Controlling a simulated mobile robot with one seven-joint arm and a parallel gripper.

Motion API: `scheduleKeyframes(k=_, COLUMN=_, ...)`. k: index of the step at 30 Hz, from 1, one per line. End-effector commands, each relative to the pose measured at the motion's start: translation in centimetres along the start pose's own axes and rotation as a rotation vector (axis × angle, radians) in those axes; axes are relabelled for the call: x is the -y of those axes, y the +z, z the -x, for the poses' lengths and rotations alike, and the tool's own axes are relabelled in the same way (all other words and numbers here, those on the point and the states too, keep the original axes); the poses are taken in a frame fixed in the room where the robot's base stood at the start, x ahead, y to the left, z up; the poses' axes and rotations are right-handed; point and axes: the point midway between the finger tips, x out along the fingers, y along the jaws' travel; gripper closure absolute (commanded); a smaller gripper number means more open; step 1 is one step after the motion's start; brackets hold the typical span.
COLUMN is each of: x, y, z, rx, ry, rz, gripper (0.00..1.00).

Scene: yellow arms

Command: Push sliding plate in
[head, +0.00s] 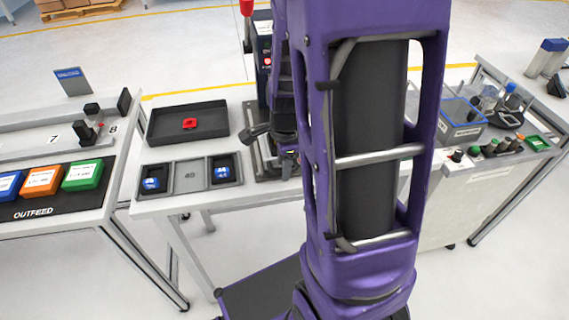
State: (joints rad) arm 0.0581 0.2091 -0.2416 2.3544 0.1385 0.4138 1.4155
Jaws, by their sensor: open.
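A dark upright machine (262,50) with a red button stands on the middle table, largely hidden behind my purple arm. Its grey metal base (262,168) shows at the table's front edge. The sliding plate cannot be told apart clearly from this base; part of that area is covered by my arm. A black handle-like part (255,132) sticks out to the left at the base. My gripper (287,168) points down in front of the machine, over or close to the base. It is open, with nothing seen between its fingers. Whether it touches the plate cannot be told.
A black tray (160,133) with a red piece lies left of the machine. A grey divided tray (190,189) with blue pieces is in front of it. An outfeed table (20,235) stands left; a control bench (530,163) stands right.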

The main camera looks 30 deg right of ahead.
Motion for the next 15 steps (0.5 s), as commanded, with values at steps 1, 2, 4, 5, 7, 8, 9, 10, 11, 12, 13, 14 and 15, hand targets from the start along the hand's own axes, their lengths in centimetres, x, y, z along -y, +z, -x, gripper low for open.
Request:
scheduleKeyframes(k=1, x=0.0, y=0.0, z=0.02, rx=0.0, ry=0.0, rz=0.0, gripper=0.55)
scheduleKeyframes(k=2, x=0.0, y=0.0, z=0.02, rx=0.0, ry=0.0, rz=0.0, gripper=0.57)
scheduleKeyframes(k=4, x=0.0, y=-0.01, z=0.02, rx=0.0, ry=0.0, rz=0.0, gripper=0.7)
scheduleKeyframes(k=5, x=0.0, y=-0.01, z=0.02, rx=0.0, ry=0.0, rz=0.0, gripper=0.75)
scheduleKeyframes(k=7, x=0.01, y=-0.01, z=0.02, rx=0.0, ry=0.0, rz=0.0, gripper=0.88)
scheduleKeyframes(k=8, x=0.0, y=-0.01, z=0.02, rx=0.0, ry=0.0, rz=0.0, gripper=0.93)
scheduleKeyframes(k=9, x=0.0, y=-0.01, z=0.02, rx=0.0, ry=0.0, rz=0.0, gripper=1.0)
scheduleKeyframes(k=10, x=0.0, y=-0.02, z=0.02, rx=0.0, ry=0.0, rz=0.0, gripper=1.0)
scheduleKeyframes(k=11, x=0.0, y=-0.02, z=0.02, rx=0.0, ry=0.0, rz=0.0, gripper=1.0)
scheduleKeyframes(k=12, x=0.0, y=-0.02, z=0.02, rx=0.0, ry=0.0, rz=0.0, gripper=1.0)
scheduleKeyframes(k=13, x=0.0, y=-0.02, z=0.02, rx=0.0, ry=0.0, rz=0.0, gripper=1.0)
scheduleKeyframes(k=14, x=0.0, y=-0.02, z=0.02, rx=0.0, ry=0.0, rz=0.0, gripper=1.0)
scheduleKeyframes(k=15, x=0.01, y=-0.02, z=0.02, rx=0.0, ry=0.0, rz=0.0, gripper=1.0)
